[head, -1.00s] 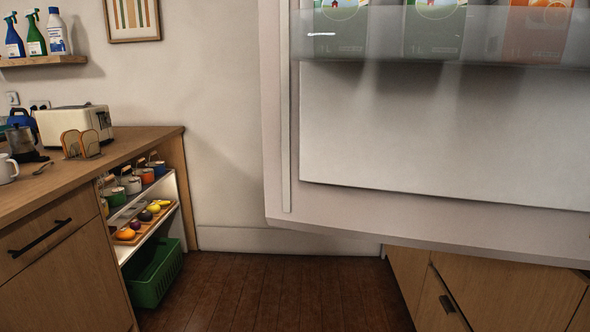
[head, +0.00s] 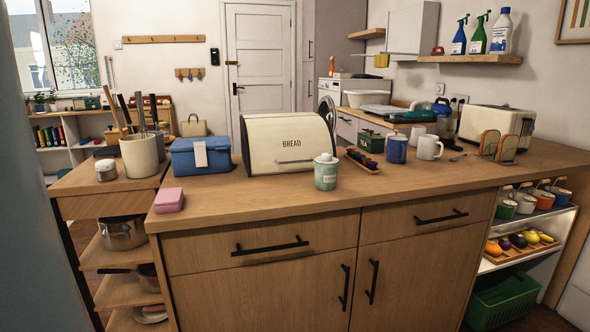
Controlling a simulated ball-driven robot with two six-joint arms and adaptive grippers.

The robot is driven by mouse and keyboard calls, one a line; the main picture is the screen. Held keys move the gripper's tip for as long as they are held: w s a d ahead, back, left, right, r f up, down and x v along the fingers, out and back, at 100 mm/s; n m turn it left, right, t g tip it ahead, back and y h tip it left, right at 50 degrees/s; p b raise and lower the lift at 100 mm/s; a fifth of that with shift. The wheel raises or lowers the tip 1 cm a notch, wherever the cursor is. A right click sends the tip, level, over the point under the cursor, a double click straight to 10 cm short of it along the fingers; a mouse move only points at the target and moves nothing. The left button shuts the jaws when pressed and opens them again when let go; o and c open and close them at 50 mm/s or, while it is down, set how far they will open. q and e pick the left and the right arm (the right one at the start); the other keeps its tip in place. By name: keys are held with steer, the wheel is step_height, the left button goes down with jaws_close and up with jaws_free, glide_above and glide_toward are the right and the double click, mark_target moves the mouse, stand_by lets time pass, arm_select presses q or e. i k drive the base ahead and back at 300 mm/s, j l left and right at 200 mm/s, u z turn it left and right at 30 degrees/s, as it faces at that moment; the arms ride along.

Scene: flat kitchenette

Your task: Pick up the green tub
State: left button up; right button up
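A pale green tub (head: 326,174) with a whitish lid stands upright on the wooden counter (head: 250,198), near its front edge. It is just in front of the right end of a cream bread bin (head: 287,145). Nothing touches it from my side. Neither of my grippers is in the head view.
A pink block (head: 169,200) and blue box (head: 200,158) are left of the tub; blue (head: 397,149) and white (head: 429,148) mugs are right. Drawers and doors front the counter. A dark green basket (head: 502,298) sits low at right. A grey-blue panel fills the left edge.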

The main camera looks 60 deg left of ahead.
mark_target(326, 172)
steer(key=u, duration=1.6)
steer(key=i+j+u, duration=0.25)
steer(key=i+l, duration=0.05)
